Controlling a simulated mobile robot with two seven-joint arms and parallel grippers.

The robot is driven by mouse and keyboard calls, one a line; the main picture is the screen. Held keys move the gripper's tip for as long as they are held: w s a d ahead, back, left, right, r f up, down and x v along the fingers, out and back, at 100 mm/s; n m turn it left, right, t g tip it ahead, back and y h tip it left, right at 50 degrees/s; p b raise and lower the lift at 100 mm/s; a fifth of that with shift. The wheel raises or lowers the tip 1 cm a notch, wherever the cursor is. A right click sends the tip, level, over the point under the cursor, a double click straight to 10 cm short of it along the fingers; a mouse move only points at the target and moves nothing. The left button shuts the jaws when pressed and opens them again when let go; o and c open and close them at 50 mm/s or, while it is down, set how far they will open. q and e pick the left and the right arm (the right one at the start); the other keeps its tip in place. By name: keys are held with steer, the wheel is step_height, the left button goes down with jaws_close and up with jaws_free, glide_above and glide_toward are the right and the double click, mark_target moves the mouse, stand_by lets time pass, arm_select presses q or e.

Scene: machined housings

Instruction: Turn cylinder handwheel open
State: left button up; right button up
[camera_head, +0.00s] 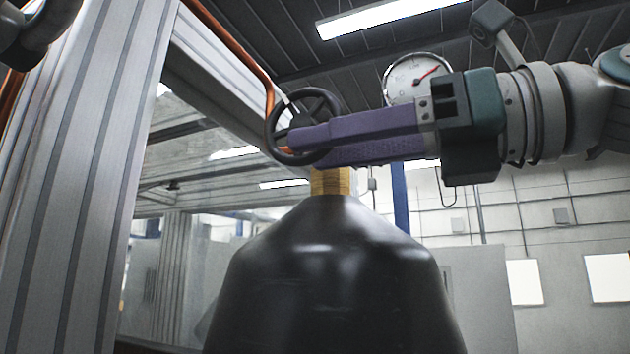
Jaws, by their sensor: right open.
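The dark round handwheel (275,119) sits above the brass neck (331,181) of the large black cylinder (330,270). It shows left of centre in the head view, partly covered by my right gripper. My right gripper (309,146) comes in from the right with purple fingers. The fingers are open, and their tips overlap the lower right part of the wheel. I cannot tell whether they touch the rim. My left gripper is not in view.
A round gauge (404,80) with a red needle stands behind my right wrist. An orange pipe (233,45) runs down close to the wheel. A thick grey profile post (80,190) rises at the left. Free air lies right of the cylinder.

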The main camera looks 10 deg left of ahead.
mark_target(274, 157)
steer(key=a+p, duration=0.2)
steer(key=a, duration=0.1)
steer(key=w+a+p, duration=0.1)
steer(key=a, duration=0.1)
steer(key=shift+a+r+p, duration=0.1)
steer(key=shift+r+p, duration=0.15)
steer(key=shift+p, duration=0.05)
steer(key=shift+a+f, duration=0.2)
steer(key=shift+a, duration=0.2)
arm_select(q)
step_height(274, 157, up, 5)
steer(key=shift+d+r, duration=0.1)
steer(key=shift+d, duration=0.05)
arm_select(e)
steer(key=shift+c, duration=0.3)
jaws_close()
steer(key=shift+w, duration=0.1)
